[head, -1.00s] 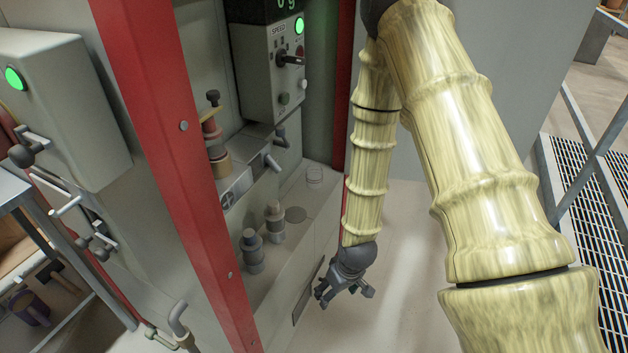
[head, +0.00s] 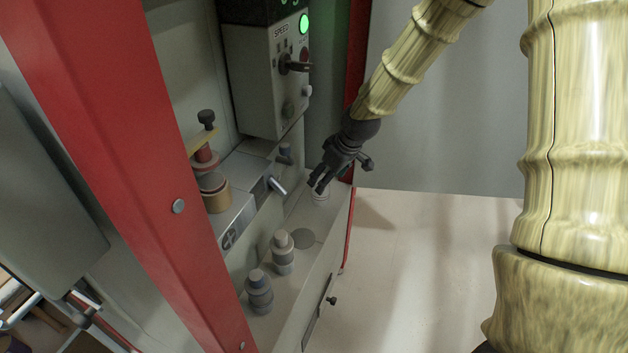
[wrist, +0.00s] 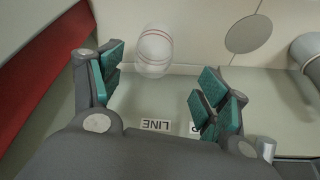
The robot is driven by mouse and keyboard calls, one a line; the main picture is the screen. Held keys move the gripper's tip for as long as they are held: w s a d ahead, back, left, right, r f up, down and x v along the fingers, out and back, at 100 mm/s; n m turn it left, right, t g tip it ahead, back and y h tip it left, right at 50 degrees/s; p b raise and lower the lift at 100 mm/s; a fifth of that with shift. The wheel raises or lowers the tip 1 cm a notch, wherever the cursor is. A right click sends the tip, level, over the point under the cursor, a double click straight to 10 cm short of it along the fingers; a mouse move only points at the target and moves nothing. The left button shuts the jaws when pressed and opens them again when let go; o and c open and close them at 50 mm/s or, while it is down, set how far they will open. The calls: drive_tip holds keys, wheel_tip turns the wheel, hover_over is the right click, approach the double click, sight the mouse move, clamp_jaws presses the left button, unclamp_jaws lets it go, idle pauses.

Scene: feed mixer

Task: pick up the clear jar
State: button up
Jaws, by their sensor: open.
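The clear jar (wrist: 155,52) is a small see-through jar with thin red rings. In the wrist view it stands beyond my open fingers, a little left of the middle of the gap. In the head view the jar (head: 321,194) stands at the far end of the pale ledge, partly hidden behind my fingertips. My gripper (head: 318,180) is open and empty and reaches over the ledge at the jar. In the wrist view the teal finger pads of my gripper (wrist: 158,97) are spread apart, with nothing between them.
A speed control box (head: 265,75) hangs above. Open floor (head: 430,260) lies to the right.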

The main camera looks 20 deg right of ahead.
drive_tip(key=shift+w+a, duration=0.1)
drive_tip(key=shift+w, duration=0.25)
drive_tip(key=shift+w+a+f, duration=0.1)
drive_tip(key=shift+a+f, duration=0.1)
drive_tip(key=shift+f, duration=0.05)
drive_tip(key=x, duration=0.3)
drive_tip(key=shift+d+f+b, duration=0.15)
drive_tip(key=shift+d+b, duration=0.15)
drive_tip(key=shift+b, duration=0.05)
drive_tip(key=shift+w+d+b+x, duration=0.15)
drive_tip(key=shift+b+x, duration=0.15)
drive_tip(key=shift+x, duration=1.25)
drive_tip(key=shift+w+d+b+x, duration=0.15)
drive_tip(key=shift+b+x, duration=0.1)
drive_tip(key=shift+x, duration=1.3)
drive_tip(key=shift+a, duration=0.1)
drive_tip(key=shift+c, duration=0.4)
drive_tip(key=c, duration=1)
